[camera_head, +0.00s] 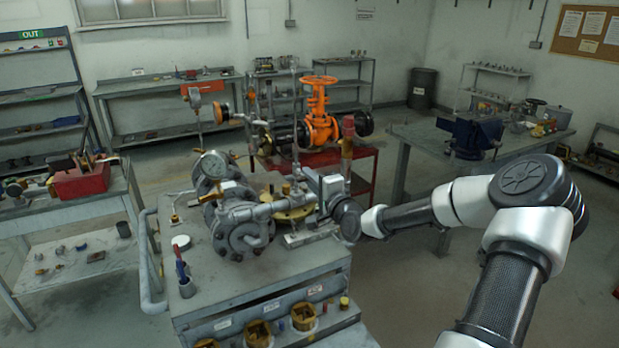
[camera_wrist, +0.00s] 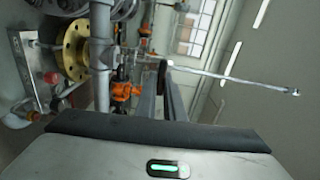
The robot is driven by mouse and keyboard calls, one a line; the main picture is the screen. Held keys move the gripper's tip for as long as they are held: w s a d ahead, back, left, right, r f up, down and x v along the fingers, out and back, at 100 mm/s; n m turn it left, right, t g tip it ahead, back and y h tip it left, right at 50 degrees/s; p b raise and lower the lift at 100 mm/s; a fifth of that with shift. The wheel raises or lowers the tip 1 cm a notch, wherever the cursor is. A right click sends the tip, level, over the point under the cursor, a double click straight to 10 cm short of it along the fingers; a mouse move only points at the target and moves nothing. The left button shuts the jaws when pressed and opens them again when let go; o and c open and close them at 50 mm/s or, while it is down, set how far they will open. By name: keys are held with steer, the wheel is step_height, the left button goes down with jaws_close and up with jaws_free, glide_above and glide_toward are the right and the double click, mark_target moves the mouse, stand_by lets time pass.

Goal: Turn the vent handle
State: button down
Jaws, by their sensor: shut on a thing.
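The vent handle (camera_wrist: 235,80) shows in the wrist view as a long thin silvery rod with a small rounded end at the right. Its inner end meets my fingertips. My gripper (camera_wrist: 163,68) is shut on this rod, and its two dark fingers reach away from the camera. In the head view my gripper (camera_head: 308,178) is at the right side of the grey pipe assembly (camera_head: 245,215) on the metal cart. The fingertips are small there, and the wrist partly covers them. A thin upright rod (camera_head: 296,120) rises just above them.
A brass flange (camera_wrist: 75,50) and a grey pipe (camera_wrist: 101,60) are close beside my fingers. An orange valve (camera_head: 318,110) is on a red cart behind. A workbench (camera_head: 415,135) stands at the right. Floor between is clear.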

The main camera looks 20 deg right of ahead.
steer(key=shift+m, duration=0.3)
steer(key=c, duration=1.9)
jaws_free()
steer(key=shift+o, duration=0.2)
steer(key=shift+s, duration=0.1)
steer(key=s, duration=1.7)
steer(key=shift+d, duration=0.3)
steer(key=shift+s, duration=0.1)
